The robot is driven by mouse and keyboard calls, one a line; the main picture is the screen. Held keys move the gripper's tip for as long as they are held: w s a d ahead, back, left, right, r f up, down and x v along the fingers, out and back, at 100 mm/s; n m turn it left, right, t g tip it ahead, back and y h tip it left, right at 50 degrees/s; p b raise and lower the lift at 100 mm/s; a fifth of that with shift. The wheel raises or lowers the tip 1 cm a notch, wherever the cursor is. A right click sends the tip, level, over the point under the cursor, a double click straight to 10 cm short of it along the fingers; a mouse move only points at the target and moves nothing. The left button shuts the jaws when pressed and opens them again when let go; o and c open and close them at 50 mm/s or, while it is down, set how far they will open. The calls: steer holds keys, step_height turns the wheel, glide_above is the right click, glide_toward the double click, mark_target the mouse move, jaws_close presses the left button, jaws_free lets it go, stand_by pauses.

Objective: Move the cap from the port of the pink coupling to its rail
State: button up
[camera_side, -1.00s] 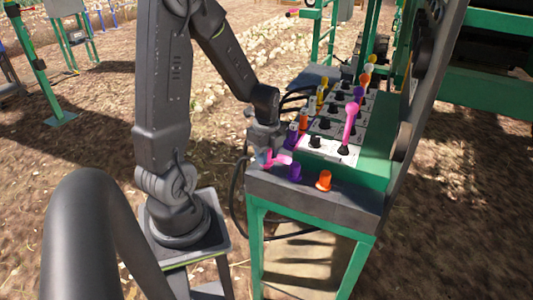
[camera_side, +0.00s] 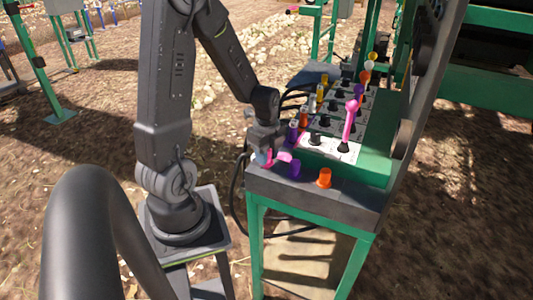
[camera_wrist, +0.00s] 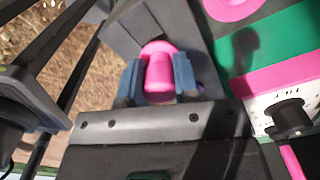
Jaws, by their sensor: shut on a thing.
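My gripper (camera_side: 264,156) is low at the left end of the grey ledge (camera_side: 340,199) in front of the control panel. In the wrist view its two blue fingers (camera_wrist: 158,82) are shut on the pink cap (camera_wrist: 159,76), one on each side. The cap's wider pink rim shows at its far end, against or just above a grey surface; I cannot tell whether it touches. A round pink part (camera_wrist: 230,7), perhaps the pink coupling, shows at the top of the wrist view, apart from the cap. In the side view, pink (camera_side: 284,156) shows just right of the fingers.
A purple cap (camera_side: 294,169) and an orange cap (camera_side: 325,178) stand on the ledge right of my gripper. The panel behind carries black knobs and a tall pink lever (camera_side: 349,122). Coloured couplings (camera_side: 304,117) line its left side. Black hoses hang at the left.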

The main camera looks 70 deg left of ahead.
steer(key=shift+f, duration=0.55)
stand_by(0.8)
stand_by(0.4)
steer(key=o, duration=1.4)
steer(key=shift+r, duration=3.5)
